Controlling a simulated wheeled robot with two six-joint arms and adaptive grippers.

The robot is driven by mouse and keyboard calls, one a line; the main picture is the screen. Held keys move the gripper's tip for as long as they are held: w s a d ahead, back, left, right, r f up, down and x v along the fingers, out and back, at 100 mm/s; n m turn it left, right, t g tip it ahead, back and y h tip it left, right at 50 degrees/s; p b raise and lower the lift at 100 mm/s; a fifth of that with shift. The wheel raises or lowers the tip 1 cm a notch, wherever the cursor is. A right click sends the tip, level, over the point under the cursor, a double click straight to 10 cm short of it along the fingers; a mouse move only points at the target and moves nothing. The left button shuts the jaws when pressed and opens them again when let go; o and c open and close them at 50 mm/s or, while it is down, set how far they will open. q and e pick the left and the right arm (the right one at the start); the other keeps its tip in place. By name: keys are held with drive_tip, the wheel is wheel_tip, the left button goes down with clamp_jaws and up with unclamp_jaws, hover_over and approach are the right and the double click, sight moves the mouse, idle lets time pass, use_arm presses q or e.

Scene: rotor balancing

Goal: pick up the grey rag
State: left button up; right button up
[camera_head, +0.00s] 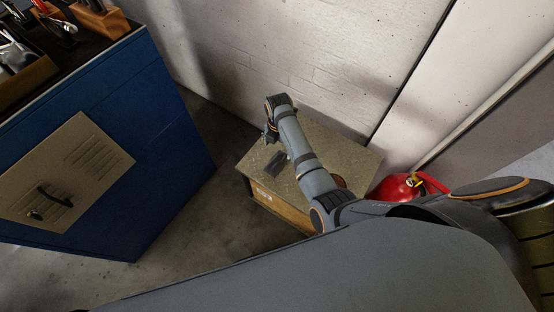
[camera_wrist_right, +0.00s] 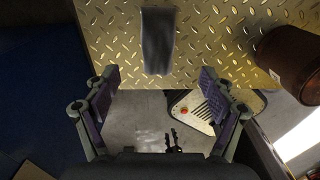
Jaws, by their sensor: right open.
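The grey rag (camera_head: 264,164) lies on the diamond-plate top of a low box (camera_head: 335,150), left of my right forearm. In the right wrist view the rag (camera_wrist_right: 158,42) is a narrow, dark grey folded strip at top centre. My right gripper (camera_head: 267,137) hangs over the box top at the far end of the arm. In the wrist view its two fingers (camera_wrist_right: 158,85) are spread wide and empty, with the rag ahead of them, lined up with the gap.
A brown round container (camera_wrist_right: 290,62) stands on the box, right of the rag; my arm mostly hides it in the head view. A red fire extinguisher (camera_head: 398,188) stands right of the box. A blue cabinet (camera_head: 165,150) with tools on top is at left. The wall is behind.

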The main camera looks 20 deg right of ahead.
sight(277, 159)
wheel_tip(277, 159, down, 4)
drive_tip(key=shift+r+b, duration=0.2)
drive_tip(key=shift+b, duration=0.15)
drive_tip(key=shift+f, duration=0.5)
drive_tip(key=f, duration=0.1)
drive_tip(key=f+b, duration=0.1)
drive_tip(key=f, duration=0.1)
drive_tip(key=f+b, duration=0.1)
drive_tip(key=f, duration=0.1)
drive_tip(key=shift+a, duration=0.25)
use_arm(q)
drive_tip(key=f, duration=0.3)
drive_tip(key=shift+w, duration=0.25)
use_arm(e)
drive_tip(key=shift+r, duration=0.1)
drive_tip(key=shift+c, duration=0.3)
